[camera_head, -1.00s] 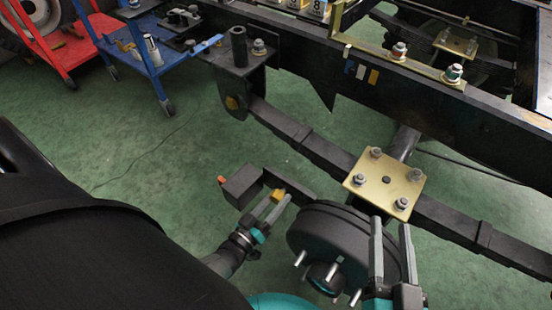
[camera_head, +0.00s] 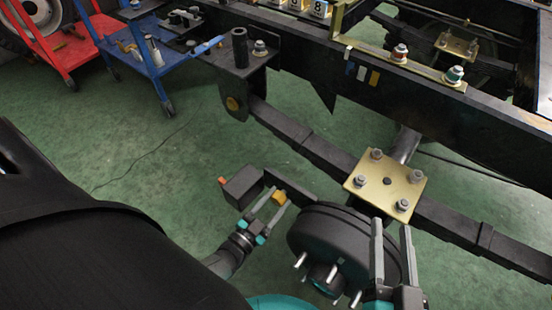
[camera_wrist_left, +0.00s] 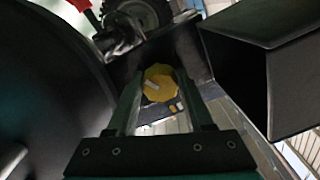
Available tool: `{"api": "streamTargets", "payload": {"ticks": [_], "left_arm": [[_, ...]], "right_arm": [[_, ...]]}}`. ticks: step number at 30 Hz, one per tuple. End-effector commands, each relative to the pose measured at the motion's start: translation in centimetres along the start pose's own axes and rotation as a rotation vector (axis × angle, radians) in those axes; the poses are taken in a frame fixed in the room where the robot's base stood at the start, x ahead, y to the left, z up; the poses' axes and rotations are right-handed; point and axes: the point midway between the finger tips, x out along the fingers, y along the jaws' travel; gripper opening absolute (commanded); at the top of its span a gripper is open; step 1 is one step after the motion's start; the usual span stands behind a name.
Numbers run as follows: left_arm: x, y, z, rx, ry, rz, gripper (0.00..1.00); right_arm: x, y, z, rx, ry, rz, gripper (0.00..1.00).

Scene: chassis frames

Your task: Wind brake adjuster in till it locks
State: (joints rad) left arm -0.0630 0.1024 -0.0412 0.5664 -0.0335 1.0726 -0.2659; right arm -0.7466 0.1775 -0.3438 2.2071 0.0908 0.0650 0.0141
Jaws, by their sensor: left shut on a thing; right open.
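The brake adjuster is a yellow faceted knob (camera_head: 279,197) on a dark bracket beside the brake drum. In the left wrist view the knob (camera_wrist_left: 158,83) sits between the fingertips, with a pale mark on its face. My left gripper (camera_head: 272,199) is shut on this knob. The black brake drum (camera_head: 325,235), with several bright studs, is just right of it. My right gripper (camera_head: 392,228) is open, its two fingers pointing up in front of the drum's right side. Whether it touches the drum cannot be told.
A dark box (camera_head: 243,188) with an orange tip adjoins the adjuster on the left. A leaf spring with a gold plate (camera_head: 385,182) runs behind the drum under the chassis rail (camera_head: 440,125). Blue (camera_head: 165,62) and red (camera_head: 70,50) carts stand at the upper left.

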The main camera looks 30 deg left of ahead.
Motion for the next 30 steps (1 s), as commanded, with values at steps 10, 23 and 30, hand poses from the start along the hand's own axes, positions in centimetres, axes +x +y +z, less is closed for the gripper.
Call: {"api": "streamTargets", "payload": {"ticks": [10, 23, 30], "left_arm": [[0.1, -0.04, -0.13, 0.075, 0.005, 0.0, 0.0], [0.1, -0.03, -0.2, 0.072, 0.007, 0.0, 0.0], [0.1, -0.03, -0.22, 0.072, 0.009, 0.0, 0.0]], "right_arm": [[0.0, 0.0, 0.0, 0.0, 0.0, 0.0, 0.5], [0.0, 0.0, 0.0, 0.0, 0.0, 0.0, 0.5], [0.0, 0.0, 0.0, 0.0, 0.0, 0.0, 0.5]]}}
